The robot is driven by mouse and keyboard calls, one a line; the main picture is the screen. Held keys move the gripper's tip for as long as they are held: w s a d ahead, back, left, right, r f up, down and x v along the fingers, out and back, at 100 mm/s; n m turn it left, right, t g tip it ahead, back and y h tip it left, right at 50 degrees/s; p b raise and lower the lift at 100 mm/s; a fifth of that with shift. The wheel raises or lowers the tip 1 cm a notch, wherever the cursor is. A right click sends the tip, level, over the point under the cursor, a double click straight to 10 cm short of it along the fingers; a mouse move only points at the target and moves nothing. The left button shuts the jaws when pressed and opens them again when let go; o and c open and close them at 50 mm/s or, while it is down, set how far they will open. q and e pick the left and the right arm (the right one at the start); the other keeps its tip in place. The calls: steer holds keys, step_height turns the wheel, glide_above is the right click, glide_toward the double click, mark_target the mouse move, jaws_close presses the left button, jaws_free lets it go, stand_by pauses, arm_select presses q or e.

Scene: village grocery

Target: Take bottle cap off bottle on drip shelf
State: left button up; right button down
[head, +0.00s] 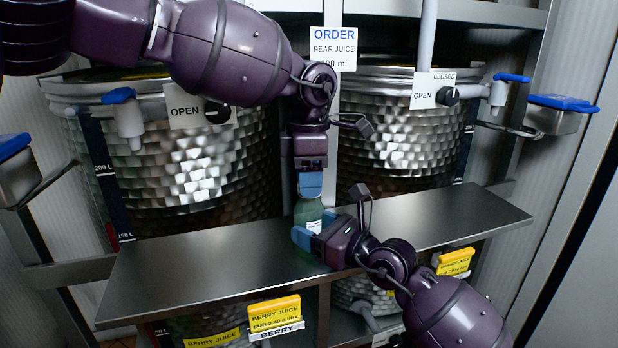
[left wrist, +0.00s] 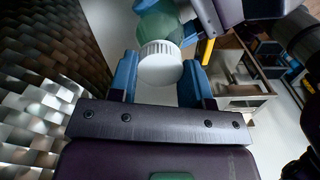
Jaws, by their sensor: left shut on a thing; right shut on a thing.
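A green bottle (head: 308,212) with a pale label stands upright on the metal drip shelf (head: 200,268). My right gripper (head: 314,231) is shut on its body from the front right. My left gripper (head: 310,187) points down over the bottle's top and hides the cap in the head view. In the left wrist view, the ribbed white cap (left wrist: 160,63) sits on the neck of the green bottle (left wrist: 161,25). The blue fingers of my left gripper (left wrist: 160,75) are on both sides of the cap, shut on it.
Two hammered metal tanks (head: 400,140) stand behind the shelf, with taps (head: 127,117) and OPEN signs. An order card (head: 333,48) reads pear juice. Yellow price tags (head: 274,313) hang below the shelf. The shelf is otherwise clear on both sides of the bottle.

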arm_select(q)
steer(key=n, duration=0.5)
steer(key=shift+n, duration=0.3)
steer(key=n, duration=1.4)
steer(key=shift+r, duration=0.1)
steer(key=n, duration=0.4)
steer(key=shift+n, duration=0.3)
steer(key=n, duration=1.4)
